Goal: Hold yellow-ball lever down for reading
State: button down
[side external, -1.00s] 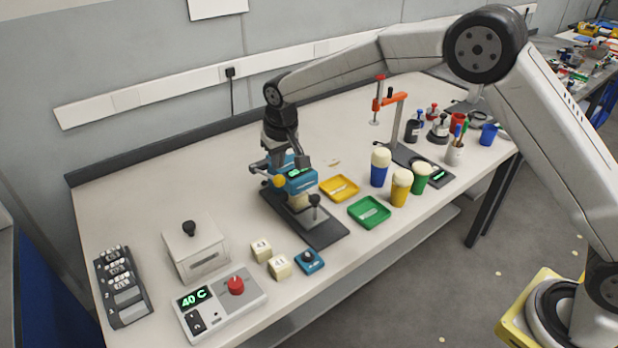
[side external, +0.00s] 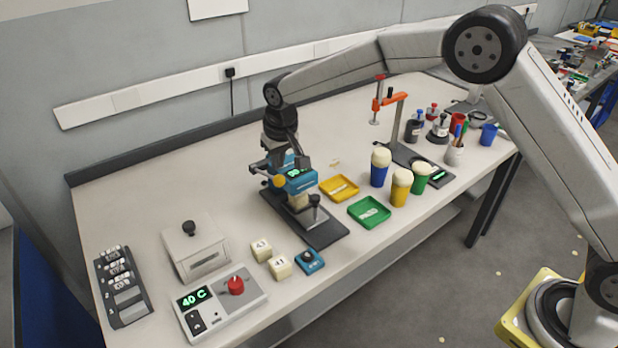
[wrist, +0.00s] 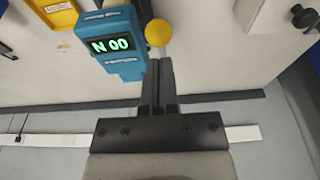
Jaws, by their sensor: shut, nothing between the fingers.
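The blue gauge (side external: 296,181) stands on a dark stand (side external: 325,232) near the middle of the bench. Its green display reads "N 00" in the wrist view (wrist: 111,44). The lever's yellow ball (side external: 279,181) sits at the left side of the gauge in the side view. The same yellow ball (wrist: 158,32) shows just beyond my fingertips in the wrist view. My gripper (wrist: 159,62) is shut and empty, with its tips just short of the ball in the picture; I cannot tell whether they touch it. In the side view, the gripper tips are partly hidden around the gauge.
A yellow tray (side external: 340,187) and a green tray (side external: 369,212) lie right of the stand. Foam-topped cups stand beyond them. A white lidded box (side external: 196,248), a "40 C" control box (side external: 220,302) and two numbered cubes (side external: 270,258) are at the front left.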

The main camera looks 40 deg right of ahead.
jog(key=shift+f, duration=0.25)
jog(key=shift+f, duration=0.7)
